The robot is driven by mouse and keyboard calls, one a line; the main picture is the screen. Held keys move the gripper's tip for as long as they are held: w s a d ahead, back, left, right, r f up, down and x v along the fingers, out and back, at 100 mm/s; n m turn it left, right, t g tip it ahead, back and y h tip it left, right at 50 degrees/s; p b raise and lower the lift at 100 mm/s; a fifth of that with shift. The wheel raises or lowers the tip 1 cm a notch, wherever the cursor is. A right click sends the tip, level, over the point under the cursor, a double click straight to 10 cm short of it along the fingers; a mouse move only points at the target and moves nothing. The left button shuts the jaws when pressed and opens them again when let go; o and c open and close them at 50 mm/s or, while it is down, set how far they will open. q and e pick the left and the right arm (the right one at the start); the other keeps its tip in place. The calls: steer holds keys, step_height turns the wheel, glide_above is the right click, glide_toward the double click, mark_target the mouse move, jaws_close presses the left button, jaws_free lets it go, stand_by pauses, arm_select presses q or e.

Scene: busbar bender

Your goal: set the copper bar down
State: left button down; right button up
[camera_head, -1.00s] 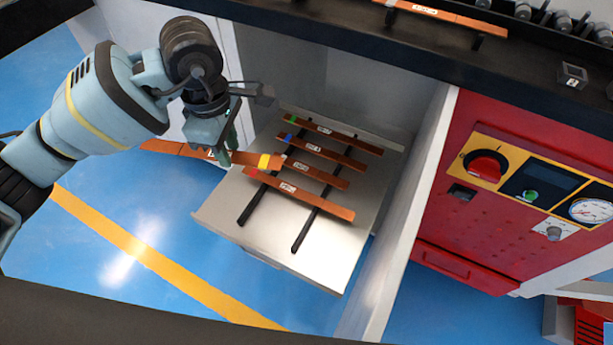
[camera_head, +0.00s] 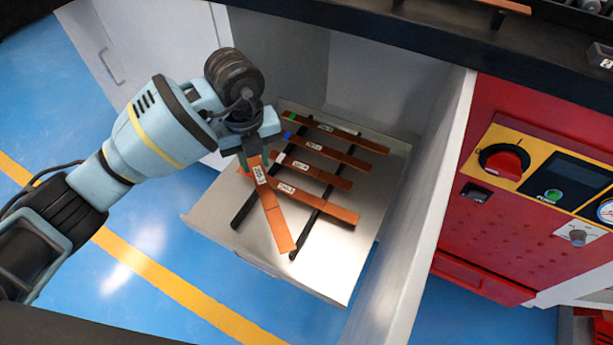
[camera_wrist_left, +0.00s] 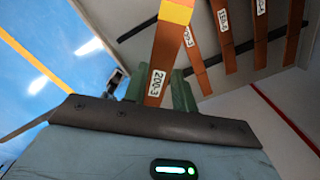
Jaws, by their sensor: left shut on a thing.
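My left gripper (camera_head: 255,160) is shut on a copper bar (camera_head: 274,212), which also shows in the left wrist view (camera_wrist_left: 166,52) between the fingers, with a label that looks like 200-3 and a yellow band. In the head view the bar slants down and to the right, over the near-left part of the pulled-out drawer (camera_head: 338,262). It overlaps the nearest lying bar (camera_head: 315,204) in the picture; whether they touch I cannot tell. Several labelled copper bars lie across two black rails (camera_head: 306,236) there, with coloured ends. My right gripper is not in view.
A white panel (camera_head: 425,210) stands right of the drawer, and a red machine front with a red knob (camera_head: 503,162) lies beyond it. A dark worktop edge (camera_head: 400,42) runs above the drawer. Blue floor (camera_head: 150,245) is open to the left.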

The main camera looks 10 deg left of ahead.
mark_target(261, 164)
arm_select(q)
steer(key=f+n, duration=0.1)
steer(key=n, duration=0.1)
steer(key=f+n+b, duration=0.1)
steer(key=n, duration=0.1)
steer(key=f+n, duration=0.1)
steer(key=shift+w+d+n, duration=0.35)
steer(key=shift+w+n, duration=0.05)
steer(key=shift+w+d+f+n+b, duration=0.15)
steer(key=shift+f+n+b, duration=0.3)
steer(key=shift+n, duration=0.75)
step_height(261, 164, down, 10)
steer(key=b, duration=0.2)
steer(key=shift+f+b, duration=0.15)
steer(key=shift+b, duration=0.15)
steer(key=shift+f, duration=0.2)
